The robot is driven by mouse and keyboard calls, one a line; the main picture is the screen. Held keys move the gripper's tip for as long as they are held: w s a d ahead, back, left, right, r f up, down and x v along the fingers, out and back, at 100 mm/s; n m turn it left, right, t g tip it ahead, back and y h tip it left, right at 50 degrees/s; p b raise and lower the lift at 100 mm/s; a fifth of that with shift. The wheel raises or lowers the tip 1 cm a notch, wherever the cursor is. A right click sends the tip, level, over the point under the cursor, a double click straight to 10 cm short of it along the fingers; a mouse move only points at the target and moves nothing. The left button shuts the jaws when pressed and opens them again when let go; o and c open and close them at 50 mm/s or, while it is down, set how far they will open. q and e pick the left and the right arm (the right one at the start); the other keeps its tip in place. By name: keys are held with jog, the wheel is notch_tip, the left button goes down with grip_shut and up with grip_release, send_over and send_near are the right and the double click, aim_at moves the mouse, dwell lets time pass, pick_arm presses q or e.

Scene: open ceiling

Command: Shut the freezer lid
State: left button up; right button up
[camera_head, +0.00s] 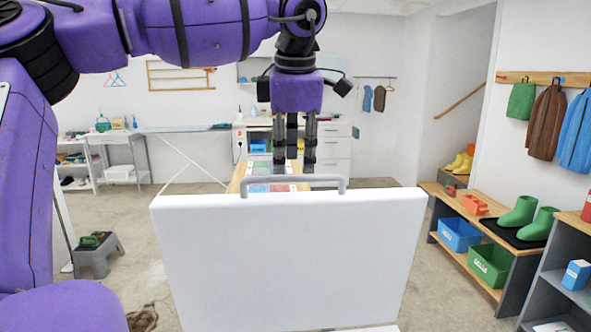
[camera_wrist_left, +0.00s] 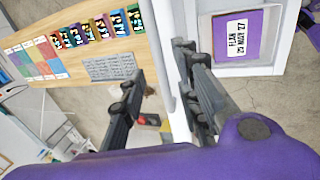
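The white freezer lid (camera_head: 290,262) stands raised in front of me, its broad face filling the lower middle of the head view. A grey handle (camera_head: 293,181) runs along its top edge. My left gripper (camera_head: 295,165) points down just behind the handle, with its two fingers apart. In the left wrist view the open left gripper (camera_wrist_left: 160,95) has a finger on each side of the white lid edge (camera_wrist_left: 170,30); contact cannot be told. A purple package labelled flan (camera_wrist_left: 240,38) lies in a pale compartment beyond. My right gripper is not in view.
A wooden table (camera_wrist_left: 85,45) with coloured packets and a grey keyboard-like pad lies behind the lid. A shoe bench (camera_head: 440,190) with green boots and bins stands at right. A grey step stool (camera_head: 97,255) stands at left.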

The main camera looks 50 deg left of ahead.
aim_at(293, 179)
pick_arm(q)
jog(key=shift+x, duration=1.85)
jog(key=shift+c, duration=0.2)
grip_shut()
